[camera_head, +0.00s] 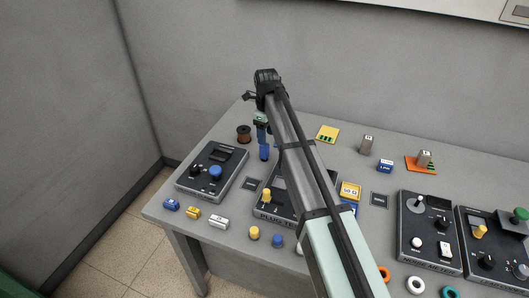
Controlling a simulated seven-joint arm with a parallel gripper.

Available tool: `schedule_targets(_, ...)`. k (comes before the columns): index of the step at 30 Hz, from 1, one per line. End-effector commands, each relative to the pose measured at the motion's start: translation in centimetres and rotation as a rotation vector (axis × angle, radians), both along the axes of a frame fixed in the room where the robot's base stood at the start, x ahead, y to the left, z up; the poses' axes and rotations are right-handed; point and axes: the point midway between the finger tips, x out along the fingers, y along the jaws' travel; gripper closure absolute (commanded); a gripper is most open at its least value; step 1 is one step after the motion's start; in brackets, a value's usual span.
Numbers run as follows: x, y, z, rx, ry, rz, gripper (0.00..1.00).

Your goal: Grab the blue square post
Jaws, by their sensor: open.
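A small upright blue post (264,154) stands near the table's back left, just right of the left control box. It is too small to tell whether its section is square. My gripper (262,139) hangs from the arm's far end, pointing down, right above the post. Its jaws are open; the fingers and the post overlap in this view, so I cannot tell whether the fingers are around it or only above it. Another short blue peg (277,242) stands near the front edge, right of a yellow peg (254,232).
A control box with a blue knob (215,172) stands left of my gripper, with a brown spool (243,134) behind it. A second box (269,213) is partly hidden under my arm. Two more boxes (428,236) stand at right. Small connectors (193,212) line the front left edge.

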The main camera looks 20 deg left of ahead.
Motion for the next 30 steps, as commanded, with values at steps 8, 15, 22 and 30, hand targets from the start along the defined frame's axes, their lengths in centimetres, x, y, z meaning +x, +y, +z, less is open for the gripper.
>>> schedule_targets(8, -0.1, 0.1, -3.3, 0.001, 0.0, 0.001, 0.4)
schedule_targets(15, -0.2, 0.1, -4.1, 0.001, 0.0, 0.002, 0.4)
schedule_targets(22, -0.7, 0.4, -6.7, 0.0, 0.001, 0.003, 0.4)
schedule_targets(30, -0.6, 0.4, -8.9, 0.001, -0.001, 0.002, 0.4)
